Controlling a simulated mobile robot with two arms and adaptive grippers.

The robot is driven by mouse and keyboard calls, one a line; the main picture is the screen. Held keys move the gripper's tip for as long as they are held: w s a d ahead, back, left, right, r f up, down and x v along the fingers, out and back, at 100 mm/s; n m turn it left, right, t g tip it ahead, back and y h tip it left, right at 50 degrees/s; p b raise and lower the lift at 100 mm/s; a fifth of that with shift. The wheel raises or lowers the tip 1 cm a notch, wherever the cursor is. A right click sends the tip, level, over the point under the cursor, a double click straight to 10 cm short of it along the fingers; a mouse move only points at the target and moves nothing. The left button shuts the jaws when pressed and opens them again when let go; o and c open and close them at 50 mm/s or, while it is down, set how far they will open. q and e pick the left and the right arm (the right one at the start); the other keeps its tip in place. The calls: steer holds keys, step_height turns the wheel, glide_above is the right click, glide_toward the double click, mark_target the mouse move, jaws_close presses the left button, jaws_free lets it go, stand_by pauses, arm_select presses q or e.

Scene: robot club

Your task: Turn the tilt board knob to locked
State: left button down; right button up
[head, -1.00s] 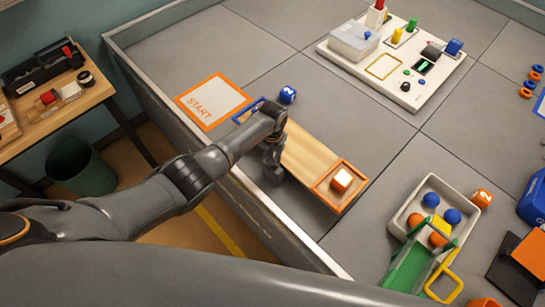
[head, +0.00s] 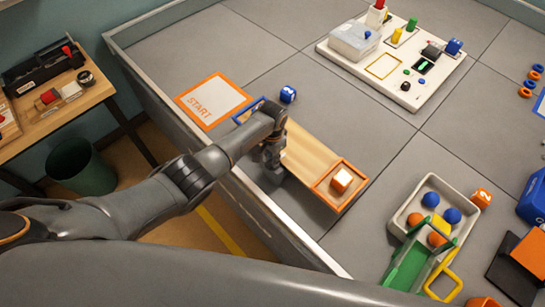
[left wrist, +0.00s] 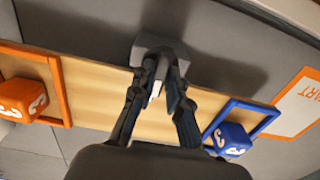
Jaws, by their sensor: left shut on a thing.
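The tilt board (head: 310,160) is a wooden plank with a blue frame at its left end and an orange frame at its right end. My left gripper (head: 272,168) is at its near long edge, in the middle. In the left wrist view my left gripper (left wrist: 162,78) is shut on the grey knob (left wrist: 160,49), which has a light mark between the fingers. The fingers hide part of the knob, so I cannot read its setting. An orange cube (head: 341,180) sits in the orange frame. My right gripper is not in view.
A START mat (head: 212,101) lies left of the board. A blue cube (head: 288,94) is just beyond the blue frame. A tray of balls (head: 412,212) stands to the right, a white switch panel (head: 400,95) at the back. A low wall (head: 185,112) runs along the near side.

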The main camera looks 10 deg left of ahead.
arm_select(q)
steer(key=c, duration=1.3)
jaws_free()
steer(key=shift+r, duration=0.15)
steer(key=shift+r, duration=0.25)
step_height(320, 180, up, 11)
steer(key=shift+r, duration=0.1)
